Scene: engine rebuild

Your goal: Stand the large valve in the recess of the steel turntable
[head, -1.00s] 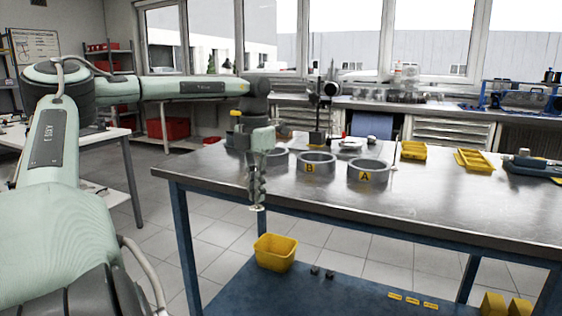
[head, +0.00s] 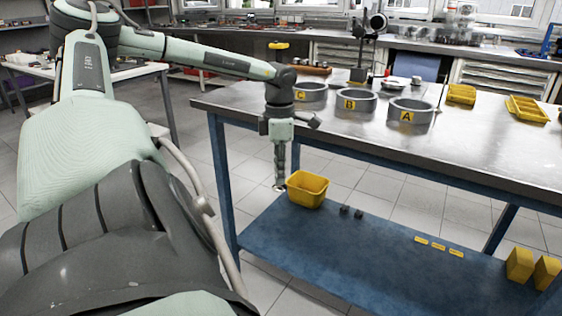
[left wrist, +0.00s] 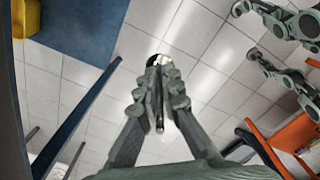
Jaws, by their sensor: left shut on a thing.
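My left gripper (head: 280,183) points down in front of the bench's left end, left of the yellow bin in the head view. It is shut on the large valve (head: 279,188), whose pale round head shows at the fingertips. In the left wrist view the valve (left wrist: 159,108) has its thin stem between the fingers and its head beyond the tips, over the floor. My right gripper (left wrist: 243,32) shows only at the right of the left wrist view, its fingers apart and nothing visible between them. I cannot make out the steel turntable in either view.
Three grey rings marked C, B and A (head: 408,112) stand on the steel bench top (head: 450,140). Yellow trays (head: 527,108) lie further right. The yellow bin (head: 307,190) sits on the blue lower shelf (head: 380,255). The bench top's front part is clear.

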